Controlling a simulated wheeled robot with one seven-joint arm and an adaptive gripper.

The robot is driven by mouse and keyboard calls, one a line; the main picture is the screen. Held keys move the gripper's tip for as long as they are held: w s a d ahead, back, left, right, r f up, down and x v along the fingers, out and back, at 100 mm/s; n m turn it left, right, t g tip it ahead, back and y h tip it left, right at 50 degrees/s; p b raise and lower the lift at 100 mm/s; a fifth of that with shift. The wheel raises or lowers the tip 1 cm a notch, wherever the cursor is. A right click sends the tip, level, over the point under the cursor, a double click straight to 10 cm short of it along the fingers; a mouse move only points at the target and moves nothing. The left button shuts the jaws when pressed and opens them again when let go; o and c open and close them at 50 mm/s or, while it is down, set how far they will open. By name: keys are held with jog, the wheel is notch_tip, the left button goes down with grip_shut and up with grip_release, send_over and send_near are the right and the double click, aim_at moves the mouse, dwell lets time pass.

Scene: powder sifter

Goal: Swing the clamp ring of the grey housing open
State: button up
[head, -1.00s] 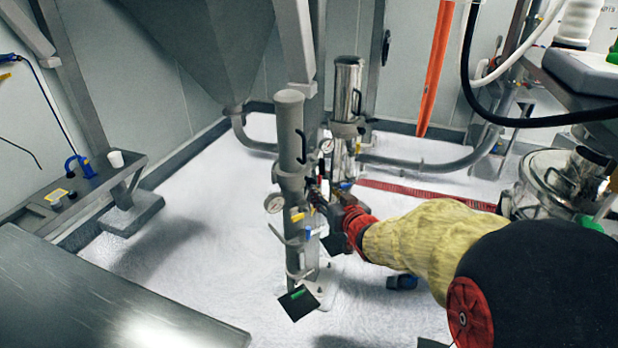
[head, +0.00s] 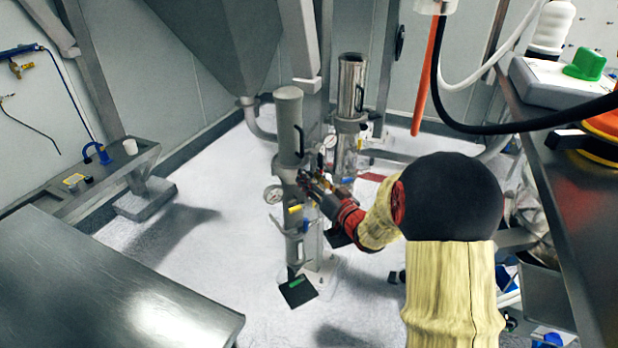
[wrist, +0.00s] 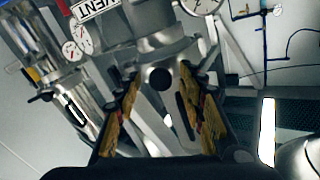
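The grey housing (head: 289,122) is an upright grey cylinder with a black handle, standing left of a shiny steel one. Its clamp ring (head: 284,166) appears as a grey collar around its middle. In the wrist view the grey collar (wrist: 165,52) lies straight ahead, with a dark round end (wrist: 158,78) below it, between the fingers in the picture. My gripper (head: 305,178) is at the right side of the housing, just below the collar. In the wrist view its yellow-padded fingers (wrist: 160,100) are spread, with gaps on both sides of the round end. Contact cannot be told.
The steel housing (head: 351,90) stands close behind to the right. A steel table (head: 110,290) fills the front left, and a bench (head: 570,190) borders the right.

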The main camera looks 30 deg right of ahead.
jog(key=shift+w, duration=0.85)
jog(key=c, duration=0.3)
grip_shut()
